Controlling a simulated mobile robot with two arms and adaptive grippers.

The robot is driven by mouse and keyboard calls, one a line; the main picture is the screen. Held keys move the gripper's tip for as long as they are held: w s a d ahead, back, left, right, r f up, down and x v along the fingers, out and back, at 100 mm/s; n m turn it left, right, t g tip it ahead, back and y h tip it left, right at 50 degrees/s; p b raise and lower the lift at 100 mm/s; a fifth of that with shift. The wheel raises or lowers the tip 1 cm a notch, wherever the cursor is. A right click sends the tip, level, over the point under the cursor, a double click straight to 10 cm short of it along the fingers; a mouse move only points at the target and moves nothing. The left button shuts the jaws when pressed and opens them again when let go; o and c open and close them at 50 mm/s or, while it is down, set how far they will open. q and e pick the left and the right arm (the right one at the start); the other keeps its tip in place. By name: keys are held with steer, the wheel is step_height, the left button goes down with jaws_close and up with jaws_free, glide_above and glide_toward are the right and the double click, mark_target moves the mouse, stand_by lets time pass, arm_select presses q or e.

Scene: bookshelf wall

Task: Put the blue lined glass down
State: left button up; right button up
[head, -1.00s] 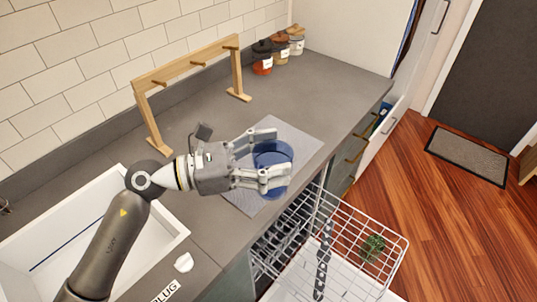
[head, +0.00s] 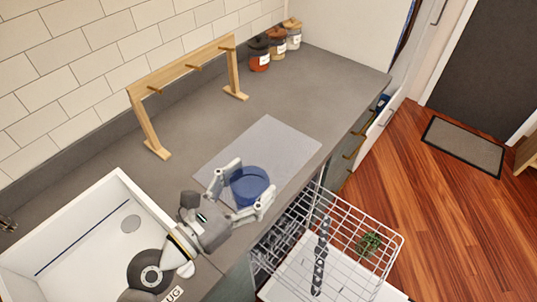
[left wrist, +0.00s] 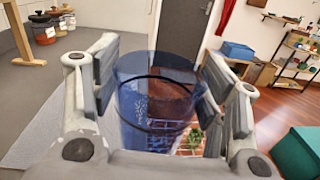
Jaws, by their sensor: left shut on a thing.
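The blue lined glass (head: 249,188) is a translucent blue tumbler, upright over the near part of the grey mat (head: 277,139) on the counter. My left gripper (head: 251,179) is shut on it, with one finger on each side. In the left wrist view the glass (left wrist: 157,100) stands between the two fingers, with a dark line around it. I cannot tell whether its base touches the mat. My right gripper is not in view.
A wooden rack (head: 183,70) and several lidded jars (head: 260,55) stand along the tiled wall. A white sink (head: 80,235) lies at the left. An open dishwasher rack (head: 350,235) is below the counter's front edge.

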arm_select(q)
steer(key=shift+a, duration=0.2)
steer(key=shift+w+a+f, duration=0.1)
steer(key=shift+w+a, duration=0.05)
steer(key=shift+w+a+f+b, duration=0.3)
steer(key=shift+w+a+f, duration=0.15)
steer(key=shift+w+f, duration=1.75)
steer(key=shift+w+a+f+b, duration=0.35)
steer(key=shift+w+a+f, duration=0.05)
steer(key=shift+w+f, duration=1.75)
steer(key=shift+w+a+f+b, duration=0.3)
steer(key=shift+w+a+f, duration=0.15)
steer(key=shift+w+f, duration=1.75)
steer(key=shift+w+r, duration=0.1)
steer(key=shift+r, duration=0.05)
